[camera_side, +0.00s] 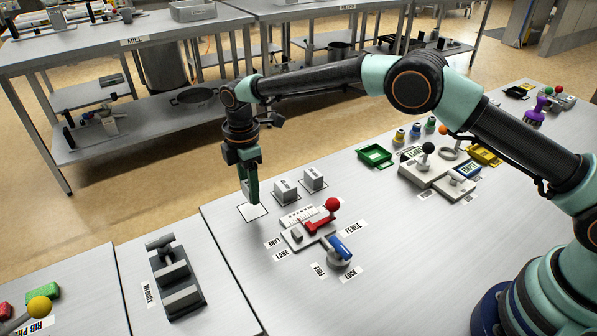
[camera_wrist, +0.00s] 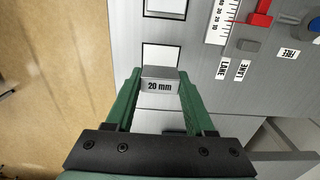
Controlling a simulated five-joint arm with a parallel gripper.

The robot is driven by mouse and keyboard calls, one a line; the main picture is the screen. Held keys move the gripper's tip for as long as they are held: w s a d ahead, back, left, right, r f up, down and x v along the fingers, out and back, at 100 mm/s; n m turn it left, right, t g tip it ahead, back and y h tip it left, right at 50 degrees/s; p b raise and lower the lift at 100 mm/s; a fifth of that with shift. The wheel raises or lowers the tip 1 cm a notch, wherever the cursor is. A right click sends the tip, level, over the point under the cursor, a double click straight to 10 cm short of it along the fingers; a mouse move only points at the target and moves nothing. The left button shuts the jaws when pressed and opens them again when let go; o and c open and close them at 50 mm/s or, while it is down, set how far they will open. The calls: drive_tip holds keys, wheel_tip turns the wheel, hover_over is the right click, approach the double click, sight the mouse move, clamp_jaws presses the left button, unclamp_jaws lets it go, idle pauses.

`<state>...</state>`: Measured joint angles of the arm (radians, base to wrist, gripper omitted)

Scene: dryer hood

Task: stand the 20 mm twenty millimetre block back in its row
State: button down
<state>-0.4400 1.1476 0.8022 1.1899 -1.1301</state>
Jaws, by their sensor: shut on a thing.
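The grey 20 mm block (camera_wrist: 160,86) is between the green fingertips of my gripper (camera_wrist: 160,78) in the wrist view, with its label facing the camera. My gripper (camera_side: 250,198) is shut on it and points down in the side view. The fingers mostly hide the block there. A white outlined square (camera_side: 253,212) lies on the table just below the fingertips; it also shows beyond the block in the wrist view (camera_wrist: 161,53). I cannot tell whether the block touches the table. Two similar grey blocks (camera_side: 286,190) (camera_side: 314,179) stand in line to the right.
A gauge with a red-knobbed slider (camera_side: 320,218) and a blue lever (camera_side: 341,248) stand close in front of the row. The table's far edge (camera_side: 222,197) runs near my gripper. A dark stepped fixture (camera_side: 174,275) sits at the lower left.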

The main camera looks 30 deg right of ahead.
drive_tip(key=shift+f, duration=1.9)
drive_tip(key=shift+f, duration=0.15)
drive_tip(key=shift+c, duration=1.3)
unclamp_jaws()
